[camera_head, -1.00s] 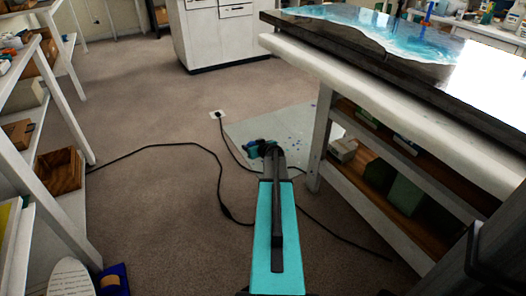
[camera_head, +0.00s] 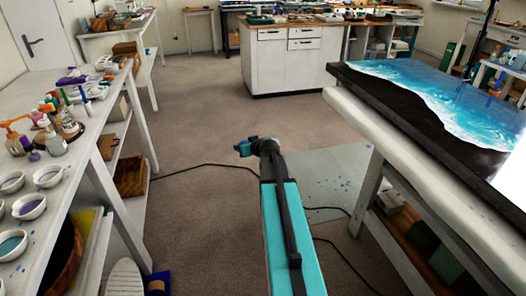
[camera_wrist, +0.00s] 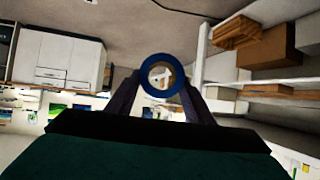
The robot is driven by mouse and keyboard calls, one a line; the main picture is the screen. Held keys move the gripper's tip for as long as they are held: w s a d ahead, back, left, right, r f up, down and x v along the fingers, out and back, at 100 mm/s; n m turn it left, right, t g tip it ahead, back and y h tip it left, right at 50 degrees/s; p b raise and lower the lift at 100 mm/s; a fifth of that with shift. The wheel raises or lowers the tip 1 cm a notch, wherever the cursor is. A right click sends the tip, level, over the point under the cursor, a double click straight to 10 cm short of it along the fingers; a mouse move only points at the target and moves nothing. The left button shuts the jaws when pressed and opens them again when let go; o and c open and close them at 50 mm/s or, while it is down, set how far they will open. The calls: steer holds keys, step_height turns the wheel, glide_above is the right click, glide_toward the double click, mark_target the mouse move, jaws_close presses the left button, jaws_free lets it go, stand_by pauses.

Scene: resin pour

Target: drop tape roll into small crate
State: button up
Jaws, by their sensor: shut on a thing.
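A blue tape roll (camera_wrist: 162,75) is between the two dark fingers of my gripper (camera_wrist: 160,98) in the wrist view, its round hole facing the camera. In the head view my gripper (camera_head: 246,148) is at the far end of my teal arm, above open floor, and the roll is too small there to make out clearly. A brown wooden crate (camera_head: 130,176) sits on the lower shelf of the left bench. A slatted wooden crate (camera_wrist: 236,32) shows on a shelf in the wrist view. I cannot tell which is the small crate.
The left bench (camera_head: 92,118) carries bottles and several bowls. The blue-and-white resin table (camera_head: 440,100) stands at right, with a pale mat (camera_head: 335,170) beside it. A black cable (camera_head: 200,165) crosses the carpet. White cabinets (camera_head: 290,60) stand beyond clear floor.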

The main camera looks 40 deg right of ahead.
steer(key=w+a+r+n+y+p, duration=0.1)
steer(key=w+a+r+p, duration=0.1)
steer(key=a+r+p, duration=1)
steer(key=w+a+r+n+y+p, duration=0.1)
steer(key=a+r+p, duration=1.1)
steer(key=a+r, duration=1.8)
step_height(320, 180, up, 6)
steer(key=shift+w+f+n+y, duration=0.3)
steer(key=shift+w+y, duration=0.1)
steer(key=shift+w, duration=0.35)
